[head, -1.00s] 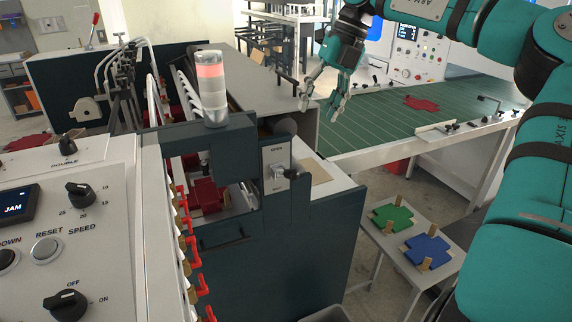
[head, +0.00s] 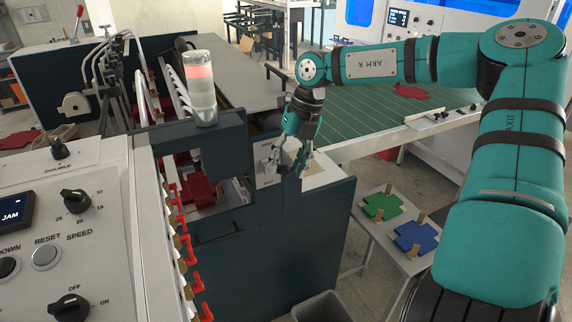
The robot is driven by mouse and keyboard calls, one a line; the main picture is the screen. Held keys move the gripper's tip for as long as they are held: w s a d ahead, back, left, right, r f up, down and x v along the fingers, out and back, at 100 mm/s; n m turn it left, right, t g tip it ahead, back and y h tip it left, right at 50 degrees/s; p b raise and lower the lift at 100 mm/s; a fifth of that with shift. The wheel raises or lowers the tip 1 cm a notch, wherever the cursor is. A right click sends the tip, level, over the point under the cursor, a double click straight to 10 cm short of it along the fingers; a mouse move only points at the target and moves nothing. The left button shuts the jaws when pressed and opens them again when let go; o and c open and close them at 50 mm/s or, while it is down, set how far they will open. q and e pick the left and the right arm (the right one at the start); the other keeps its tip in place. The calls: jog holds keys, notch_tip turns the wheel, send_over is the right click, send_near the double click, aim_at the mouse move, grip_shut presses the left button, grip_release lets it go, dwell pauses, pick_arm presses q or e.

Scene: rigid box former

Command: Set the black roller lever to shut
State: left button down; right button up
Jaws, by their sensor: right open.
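The light lever plate (head: 262,158) is on the dark machine's side, left of my right gripper (head: 287,168). The gripper points down in front of the plate's right part, with its fingers apart and nothing seen between them. A second ago the plate showed OPEN at the top, a lower label, a metal hub, and a dark round knob near the top end. Now I cannot clearly make out the black roller lever or its position, nor whether the fingers touch it. My left gripper is not in view.
A signal lamp (head: 200,88) glowing red stands on the machine left of my gripper. The control panel (head: 62,225) with a JAM display fills the lower left. A small table (head: 372,226) with green and blue box blanks stands at right, and a grey bin (head: 322,308) is below.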

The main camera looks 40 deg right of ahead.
jog(key=shift+x, duration=0.9)
jog(key=shift+c, duration=0.4)
grip_shut()
